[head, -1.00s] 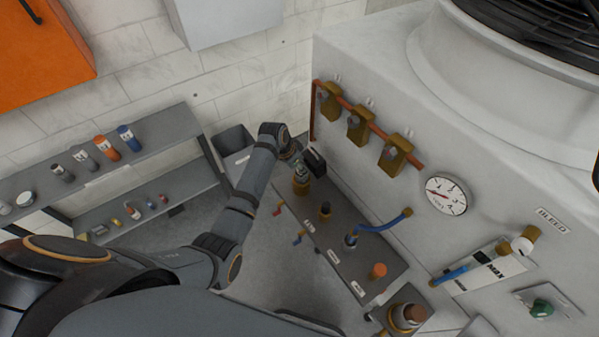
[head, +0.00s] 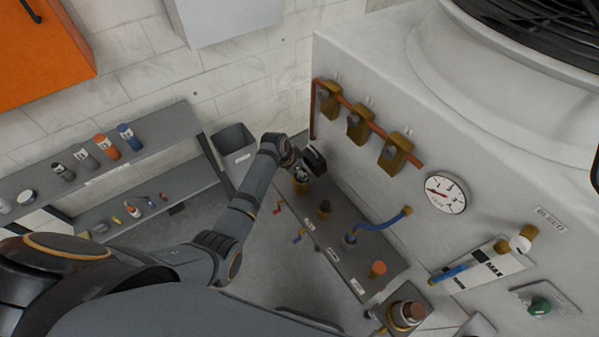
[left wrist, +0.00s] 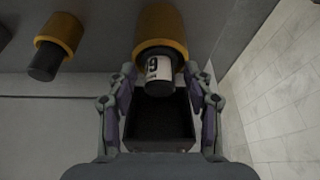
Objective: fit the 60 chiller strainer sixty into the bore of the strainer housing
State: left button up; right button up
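The strainer (left wrist: 158,68) is a small cylinder with a white label and a dark end. In the left wrist view it stands at the mouth of the brass-coloured strainer housing (left wrist: 162,22), with its labelled part sticking out. I cannot tell how deep it sits. My left gripper (left wrist: 160,75) has one finger on each side of it, with visible gaps, so it looks open. In the head view my left gripper (head: 299,172) is right at the housing (head: 302,187), and the strainer is largely hidden there. My right gripper is not in view.
A black open box (left wrist: 160,128) is near my left gripper. A second brass fitting with a dark plug (left wrist: 53,48) is beside the housing. A shelf (head: 165,125) holds several cylinders.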

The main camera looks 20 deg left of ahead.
pick_arm(q)
jog(key=shift+r, duration=0.15)
jog(key=b+v, duration=0.1)
jog(key=v, duration=1.1)
